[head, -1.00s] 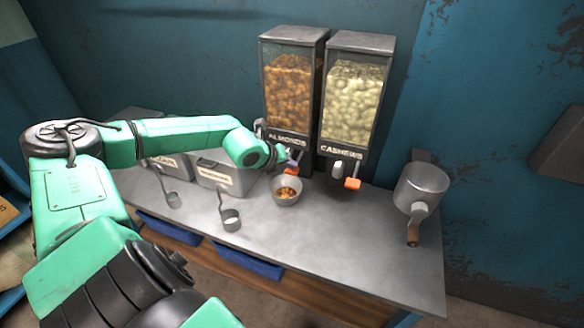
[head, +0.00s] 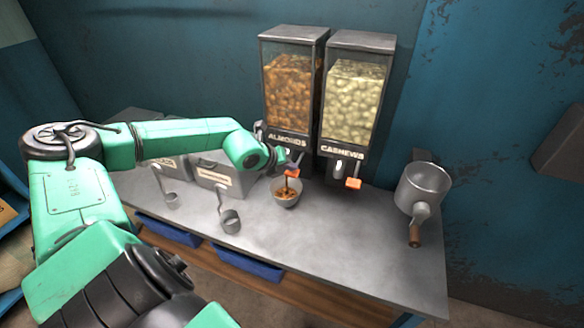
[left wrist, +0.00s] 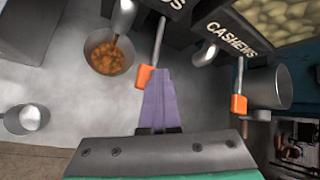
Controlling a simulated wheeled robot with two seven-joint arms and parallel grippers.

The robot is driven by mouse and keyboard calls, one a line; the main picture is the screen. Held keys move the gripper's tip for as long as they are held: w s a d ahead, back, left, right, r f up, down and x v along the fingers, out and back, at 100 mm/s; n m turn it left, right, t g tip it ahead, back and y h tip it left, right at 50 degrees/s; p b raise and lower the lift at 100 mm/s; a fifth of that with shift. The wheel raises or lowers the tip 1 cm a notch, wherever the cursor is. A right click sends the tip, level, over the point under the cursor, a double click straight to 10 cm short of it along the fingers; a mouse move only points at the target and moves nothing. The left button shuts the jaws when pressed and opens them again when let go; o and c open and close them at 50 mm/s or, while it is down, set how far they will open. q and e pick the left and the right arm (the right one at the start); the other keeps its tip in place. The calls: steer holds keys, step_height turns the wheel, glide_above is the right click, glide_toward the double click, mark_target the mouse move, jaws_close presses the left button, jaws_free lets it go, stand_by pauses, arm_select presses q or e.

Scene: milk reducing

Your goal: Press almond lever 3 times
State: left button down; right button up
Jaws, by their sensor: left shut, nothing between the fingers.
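The almond dispenser (head: 288,95) stands at the back of the table, full of brown nuts. Its orange-tipped lever (head: 292,172) shows below the label, and also in the left wrist view (left wrist: 144,76). My left gripper (left wrist: 160,75) is shut and empty, its purple fingertips at the almond lever's orange tip; whether they touch is hard to tell. In the head view the gripper is mostly hidden behind my wrist. A metal bowl (head: 286,201) sits under the almond spout with brown nuts in it, and nuts appear to be falling into it. My right gripper is not in view.
The cashew dispenser (head: 354,105) stands directly to the right, with its own orange lever (head: 353,183). Two small scoops (head: 231,222) and labelled bins (head: 222,178) are on the left. A metal pot (head: 423,184) is at the right. The table's front middle is clear.

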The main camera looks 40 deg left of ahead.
arm_select(q)
steer(key=shift+f, duration=0.25)
steer(key=shift+r, duration=0.15)
steer(key=shift+r+p, duration=0.55)
steer(key=shift+r, duration=1.05)
step_height(320, 180, up, 5)
steer(key=shift+p, duration=1.2)
stand_by(1.0)
